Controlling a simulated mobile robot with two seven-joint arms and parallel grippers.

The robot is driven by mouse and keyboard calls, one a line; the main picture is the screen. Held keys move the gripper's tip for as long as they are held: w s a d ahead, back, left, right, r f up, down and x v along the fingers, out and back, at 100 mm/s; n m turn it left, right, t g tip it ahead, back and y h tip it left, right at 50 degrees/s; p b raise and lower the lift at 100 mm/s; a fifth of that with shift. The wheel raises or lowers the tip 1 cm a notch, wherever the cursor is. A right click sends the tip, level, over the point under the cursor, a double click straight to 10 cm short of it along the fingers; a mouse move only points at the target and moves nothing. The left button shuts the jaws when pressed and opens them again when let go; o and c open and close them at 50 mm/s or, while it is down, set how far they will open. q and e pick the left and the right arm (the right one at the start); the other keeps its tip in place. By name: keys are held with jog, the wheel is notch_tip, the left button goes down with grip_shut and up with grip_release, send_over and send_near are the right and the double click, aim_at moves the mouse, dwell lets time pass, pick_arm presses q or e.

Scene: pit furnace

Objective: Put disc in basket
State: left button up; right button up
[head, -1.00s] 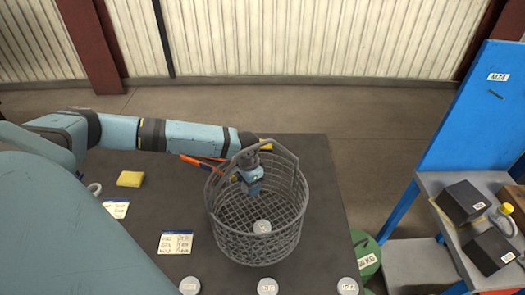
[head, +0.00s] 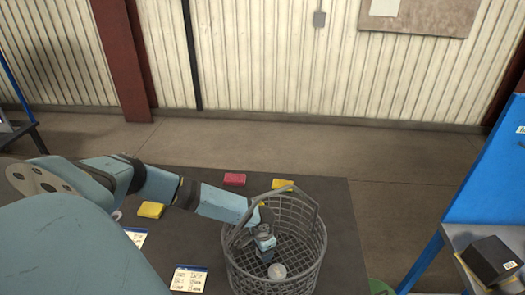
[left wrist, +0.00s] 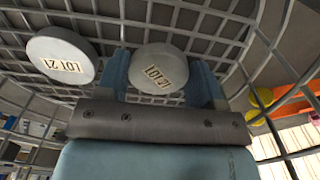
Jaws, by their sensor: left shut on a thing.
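The grey wire basket (head: 312,256) stands on the dark table, its lower edge cut off in the head view. My left gripper (head: 267,257) reaches down inside it. In the left wrist view my left gripper (left wrist: 161,80) is shut on a pale round disc (left wrist: 160,70) with a paper label, held between its two fingers. A second disc (left wrist: 60,55), labelled LOT 21, is beside it against the basket mesh. In the head view one pale disc (head: 277,271) shows on the basket floor just below the gripper; the held disc is not clearly seen there. My right gripper is out of view.
A red block (head: 234,179) and yellow blocks (head: 151,210) (head: 283,185) lie on the dark table (head: 335,205). A blue rack (head: 485,175) with a black box (head: 490,260) stands right.

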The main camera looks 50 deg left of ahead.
pick_arm(q)
jog(key=o, duration=1.2)
jog(key=shift+c, duration=0.2)
notch_tip(320, 180, up, 12)
jog(key=b, duration=0.1)
jog(key=shift+r, duration=0.1)
